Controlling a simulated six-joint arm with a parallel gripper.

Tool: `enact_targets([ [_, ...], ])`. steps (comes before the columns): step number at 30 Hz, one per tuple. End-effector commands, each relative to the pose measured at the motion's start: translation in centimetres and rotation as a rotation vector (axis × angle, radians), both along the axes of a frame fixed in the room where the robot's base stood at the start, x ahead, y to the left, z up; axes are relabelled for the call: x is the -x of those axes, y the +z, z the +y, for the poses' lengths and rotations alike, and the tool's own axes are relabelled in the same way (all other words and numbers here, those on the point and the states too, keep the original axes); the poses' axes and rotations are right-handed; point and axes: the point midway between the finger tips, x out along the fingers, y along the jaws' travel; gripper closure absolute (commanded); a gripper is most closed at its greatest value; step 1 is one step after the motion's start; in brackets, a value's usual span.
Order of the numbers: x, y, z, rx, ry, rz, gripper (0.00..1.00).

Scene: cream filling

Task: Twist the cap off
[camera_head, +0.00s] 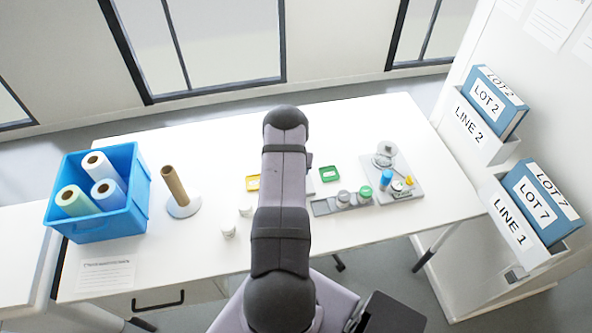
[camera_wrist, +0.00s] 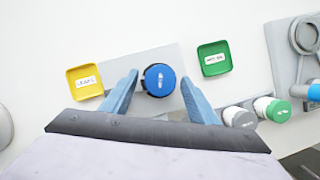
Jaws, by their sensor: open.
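In the wrist view, a jar with a round blue cap (camera_wrist: 159,79) stands on a flat grey plate (camera_wrist: 120,68), seen from above. My gripper (camera_wrist: 158,92) is open, with one blue finger on each side of the cap. A narrow gap shows between the cap and the right finger; the left finger is close to the cap, and I cannot tell whether it touches. In the head view my arm hides this jar and the gripper.
A yellow tray (camera_wrist: 85,82) lies left of the jar and a green tray (camera_wrist: 214,58) right of it. A grey-capped jar (camera_wrist: 239,117) and a green-capped jar (camera_wrist: 278,110) stand at the right. A blue crate of rolls (camera_head: 128,222) stands on the table's left.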

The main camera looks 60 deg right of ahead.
Motion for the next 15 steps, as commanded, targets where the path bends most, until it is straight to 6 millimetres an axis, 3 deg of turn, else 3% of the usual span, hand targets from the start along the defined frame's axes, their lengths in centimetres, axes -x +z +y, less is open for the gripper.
enact_targets([
  [15, -0.12, -0.18, -0.02, 0.002, -0.105, 0.000, 0.46],
])
